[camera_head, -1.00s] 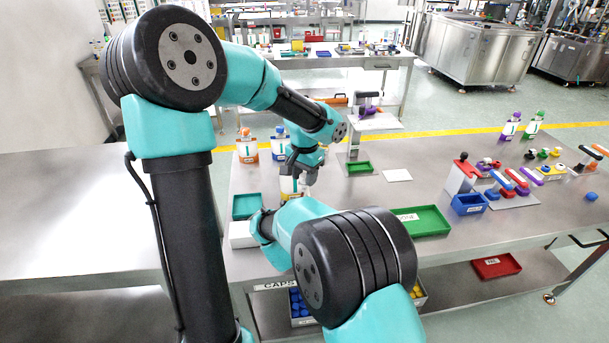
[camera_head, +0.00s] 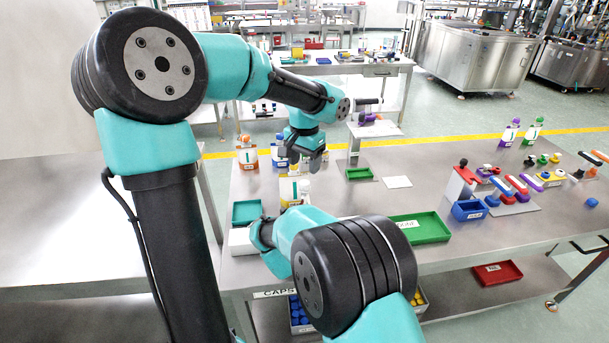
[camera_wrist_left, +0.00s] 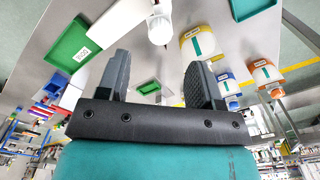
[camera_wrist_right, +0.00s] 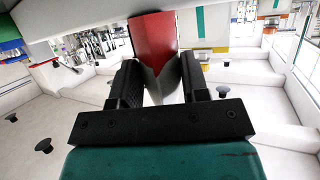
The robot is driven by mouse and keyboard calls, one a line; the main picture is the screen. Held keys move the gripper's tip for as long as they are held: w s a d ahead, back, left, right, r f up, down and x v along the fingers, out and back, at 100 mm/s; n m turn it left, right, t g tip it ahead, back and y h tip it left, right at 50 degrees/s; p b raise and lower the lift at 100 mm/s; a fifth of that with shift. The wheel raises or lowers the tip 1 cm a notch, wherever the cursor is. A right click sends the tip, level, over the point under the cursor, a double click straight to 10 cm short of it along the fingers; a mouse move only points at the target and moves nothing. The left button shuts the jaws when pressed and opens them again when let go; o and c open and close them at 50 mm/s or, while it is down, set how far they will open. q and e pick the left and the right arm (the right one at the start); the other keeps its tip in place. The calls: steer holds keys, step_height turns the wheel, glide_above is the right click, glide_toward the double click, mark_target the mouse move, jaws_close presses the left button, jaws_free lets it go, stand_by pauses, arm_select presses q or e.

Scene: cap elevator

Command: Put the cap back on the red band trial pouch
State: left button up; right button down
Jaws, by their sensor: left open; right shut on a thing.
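In the right wrist view my right gripper (camera_wrist_right: 160,85) is shut on the red band pouch (camera_wrist_right: 153,40), whose red band and white lower part show between the fingers. In the head view my right arm hides that gripper and most of the pouch. My left gripper (camera_head: 306,160) is open and empty, above the bench near the yellow-labelled pouch (camera_head: 287,191). In the left wrist view a white rounded top (camera_wrist_left: 159,29) shows beyond the open fingers (camera_wrist_left: 158,75), apart from them; I cannot tell whether it bears a cap.
Orange (camera_head: 247,154) and blue-labelled (camera_head: 278,152) pouches stand behind. A teal tray (camera_head: 246,212), green tray (camera_head: 425,229), small green tray (camera_head: 359,174) and blue bin (camera_head: 469,210) lie on the bench. A grey stand (camera_head: 353,145) rises right of my left gripper.

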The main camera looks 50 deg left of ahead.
arm_select(q)
step_height(320, 180, up, 5)
steer(key=shift+r, duration=0.1)
stand_by(0.3)
arm_select(e)
steer(key=c, duration=0.5)
jaws_free()
steer(key=v, duration=1.2)
steer(key=shift+r, duration=0.1)
steer(key=shift+w, duration=0.1)
